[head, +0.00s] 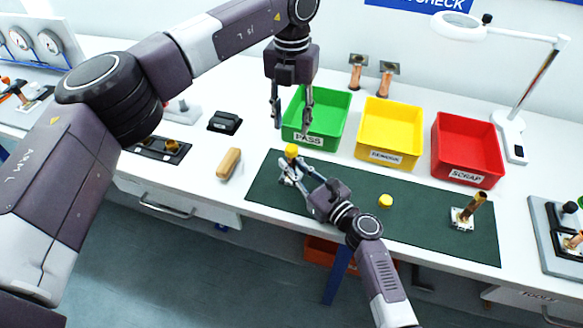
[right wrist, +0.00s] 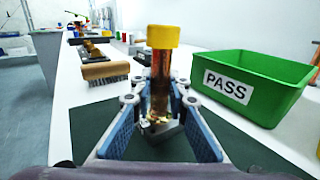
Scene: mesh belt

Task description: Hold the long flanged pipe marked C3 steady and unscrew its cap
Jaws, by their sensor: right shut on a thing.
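A copper-coloured flanged pipe (right wrist: 159,80) stands upright on the green mat with a yellow cap (right wrist: 163,37) on its top. In the head view the yellow cap (head: 291,150) shows at the mat's left part, below the green bin. No C3 mark can be read. My right gripper (head: 289,172) is shut on the pipe below its cap; its blue-padded fingers (right wrist: 160,103) lie on both sides of it in the right wrist view. My left gripper (head: 291,120) is open and empty, pointing down above the capped pipe, in front of the green bin.
Green PASS (head: 345,106), yellow (head: 388,158) and red SCRAP (head: 465,178) bins stand behind the mat (head: 340,205). A loose yellow cap (head: 385,200) and an uncapped flanged pipe (head: 474,207) are on the mat's right part. A wooden-backed brush (head: 229,163) lies left of the mat.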

